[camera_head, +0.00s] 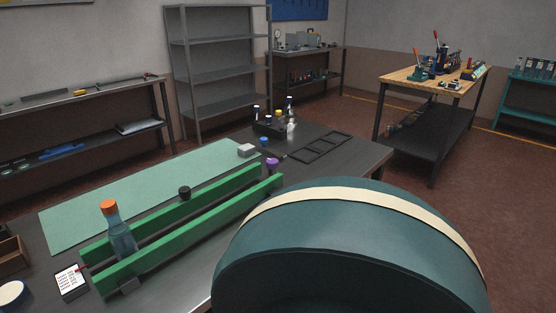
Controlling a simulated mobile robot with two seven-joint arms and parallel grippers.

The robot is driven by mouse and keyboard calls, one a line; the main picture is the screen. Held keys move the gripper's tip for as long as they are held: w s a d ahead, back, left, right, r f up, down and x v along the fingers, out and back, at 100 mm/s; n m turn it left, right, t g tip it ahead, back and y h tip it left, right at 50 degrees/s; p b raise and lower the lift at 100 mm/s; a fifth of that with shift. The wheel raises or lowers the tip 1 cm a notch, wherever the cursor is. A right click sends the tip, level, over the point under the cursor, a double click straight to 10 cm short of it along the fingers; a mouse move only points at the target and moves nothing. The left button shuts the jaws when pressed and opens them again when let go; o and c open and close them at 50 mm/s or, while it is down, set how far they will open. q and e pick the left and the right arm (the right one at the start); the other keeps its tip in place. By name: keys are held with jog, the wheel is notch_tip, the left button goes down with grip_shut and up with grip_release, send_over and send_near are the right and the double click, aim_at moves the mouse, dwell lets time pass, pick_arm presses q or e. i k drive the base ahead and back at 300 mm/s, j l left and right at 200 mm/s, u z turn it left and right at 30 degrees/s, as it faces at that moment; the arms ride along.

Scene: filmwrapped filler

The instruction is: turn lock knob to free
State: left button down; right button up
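A green two-rail fixture (190,240) lies on the grey workbench. A clear bottle with an orange cap (121,236) stands upright between the rails at their left end. A small black knob-like piece (185,193) sits at the far rail near its middle. A purple-topped piece (272,165) stands at the rails' right end. I cannot tell which of these two, if either, is the lock knob, nor its turned position. Neither of my grippers is in view.
A large teal rounded shape with a cream band hides the near right; I cannot tell whether it is mine. A green mat (130,195) lies behind the rails. A white label card (70,281), a black caddy (270,126) and a black divided frame (320,147) are also on the bench.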

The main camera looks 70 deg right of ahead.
aim_at(272, 162)
jog(key=z, duration=2.3)
jog(key=i+l, duration=0.1)
jog(key=l, duration=0.2)
jog(key=i+l+u, duration=0.1)
jog(key=l, duration=0.2)
jog(key=i+l, duration=0.1)
jog(key=l, duration=0.2)
